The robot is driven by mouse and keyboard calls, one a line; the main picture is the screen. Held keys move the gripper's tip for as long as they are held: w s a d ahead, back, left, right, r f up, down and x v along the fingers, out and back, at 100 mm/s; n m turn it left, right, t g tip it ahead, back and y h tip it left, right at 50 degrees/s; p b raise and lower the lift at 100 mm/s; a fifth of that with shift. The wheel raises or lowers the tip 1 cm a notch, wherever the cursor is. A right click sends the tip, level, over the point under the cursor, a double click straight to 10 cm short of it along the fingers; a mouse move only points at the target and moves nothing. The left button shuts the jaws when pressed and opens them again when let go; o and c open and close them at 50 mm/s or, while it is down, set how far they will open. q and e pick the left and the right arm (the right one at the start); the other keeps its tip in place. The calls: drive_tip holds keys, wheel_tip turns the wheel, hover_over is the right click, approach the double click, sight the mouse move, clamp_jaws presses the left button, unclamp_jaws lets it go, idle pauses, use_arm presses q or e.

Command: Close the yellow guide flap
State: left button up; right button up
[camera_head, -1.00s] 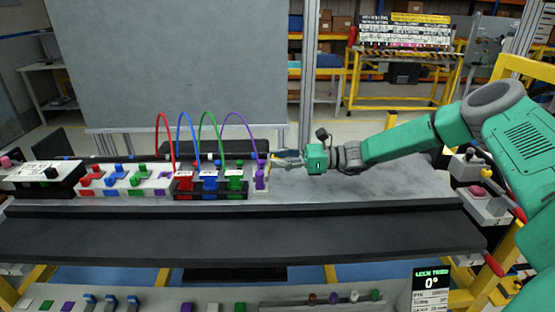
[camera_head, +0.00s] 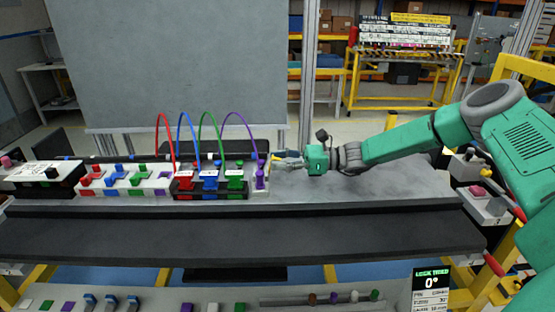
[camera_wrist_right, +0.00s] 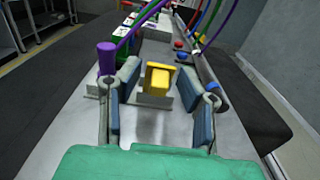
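The yellow guide flap (camera_wrist_right: 159,78) is a small yellow block on a grey mount in the right wrist view. It appears raised and tilted. In the head view only a small yellow spot (camera_head: 276,157) shows at my right gripper's tips, beside the purple connector end of the module. My right gripper (camera_head: 287,159) is open. Its two fingers (camera_wrist_right: 158,88) stand on either side of the flap with the flap between them; whether either finger touches it I cannot tell. My left gripper is not in view.
A purple post (camera_wrist_right: 107,58) stands close to the left finger. Red, blue, green and purple cables (camera_head: 208,118) arch over the module (camera_head: 210,184). The grey worktop (camera_head: 390,184) to the right is bare. A grey panel (camera_head: 190,60) stands behind.

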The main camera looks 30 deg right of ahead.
drive_tip(key=shift+w, duration=0.15)
drive_tip(key=shift+d, duration=0.15)
drive_tip(key=shift+d, duration=0.2)
drive_tip(key=v, duration=1.1)
drive_tip(key=shift+d+f, duration=0.15)
drive_tip(key=shift+d, duration=0.15)
drive_tip(key=shift+a, duration=0.1)
